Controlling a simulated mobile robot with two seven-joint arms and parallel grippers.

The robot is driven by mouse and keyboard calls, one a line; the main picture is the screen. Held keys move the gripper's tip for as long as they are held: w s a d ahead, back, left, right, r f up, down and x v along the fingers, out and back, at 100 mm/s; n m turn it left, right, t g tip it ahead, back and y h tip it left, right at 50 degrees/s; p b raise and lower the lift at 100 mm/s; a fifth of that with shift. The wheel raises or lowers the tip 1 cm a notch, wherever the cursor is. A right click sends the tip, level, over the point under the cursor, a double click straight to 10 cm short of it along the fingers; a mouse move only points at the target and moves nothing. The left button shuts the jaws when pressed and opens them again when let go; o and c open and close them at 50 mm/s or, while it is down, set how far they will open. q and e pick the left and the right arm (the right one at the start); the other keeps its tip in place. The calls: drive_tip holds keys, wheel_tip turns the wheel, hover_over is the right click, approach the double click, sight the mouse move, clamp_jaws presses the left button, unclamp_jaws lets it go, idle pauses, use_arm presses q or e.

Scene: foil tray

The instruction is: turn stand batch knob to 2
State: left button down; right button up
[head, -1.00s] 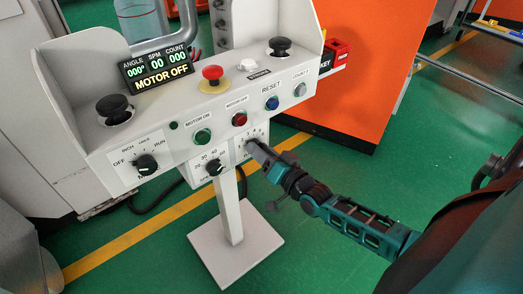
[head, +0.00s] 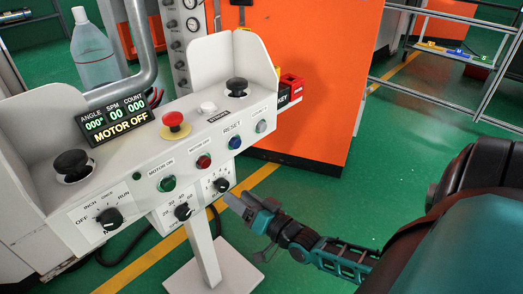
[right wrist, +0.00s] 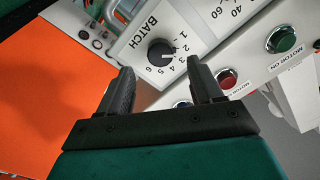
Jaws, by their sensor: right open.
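The black batch knob (head: 222,185) is on the small plate at the lower right of the stand's white panel. In the right wrist view the knob (right wrist: 161,53) sits by the word BATCH and a dial numbered 1 to 6. Its white mark points about at 3. My right gripper (head: 235,202) is just below and right of the knob, with a small gap between them. In the right wrist view its two fingers (right wrist: 162,85) are apart and empty, and the knob shows beyond them, between their tips. My left gripper is not in view.
Another black knob (head: 183,211) is close to the left, and a mode knob (head: 111,219) farther left. Green (head: 167,184), red (head: 203,161) and blue (head: 235,142) buttons sit above. An orange cabinet (head: 310,90) stands behind. Green floor is free at right.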

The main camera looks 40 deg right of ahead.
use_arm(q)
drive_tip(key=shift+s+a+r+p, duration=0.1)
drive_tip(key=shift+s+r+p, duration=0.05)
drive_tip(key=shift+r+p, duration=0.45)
use_arm(e)
drive_tip(key=s, duration=0.8)
drive_tip(key=shift+s+d, duration=0.15)
drive_tip(key=shift+d, duration=0.3)
drive_tip(key=s+a+f+n+g+y, duration=0.1)
drive_tip(key=s+a+n+g, duration=0.2)
drive_tip(key=a+n+g, duration=0.95)
use_arm(q)
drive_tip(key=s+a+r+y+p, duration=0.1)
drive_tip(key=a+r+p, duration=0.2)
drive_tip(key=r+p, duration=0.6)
drive_tip(key=p, duration=0.5)
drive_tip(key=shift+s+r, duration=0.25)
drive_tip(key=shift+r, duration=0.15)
use_arm(e)
wheel_tip(320, 180, up, 9)
drive_tip(key=s+a+m+t+h, duration=0.1)
drive_tip(key=m+t, duration=0.3)
drive_tip(key=t, duration=0.1)
drive_tip(key=shift+s, duration=0.15)
drive_tip(key=shift+a+r, duration=0.1)
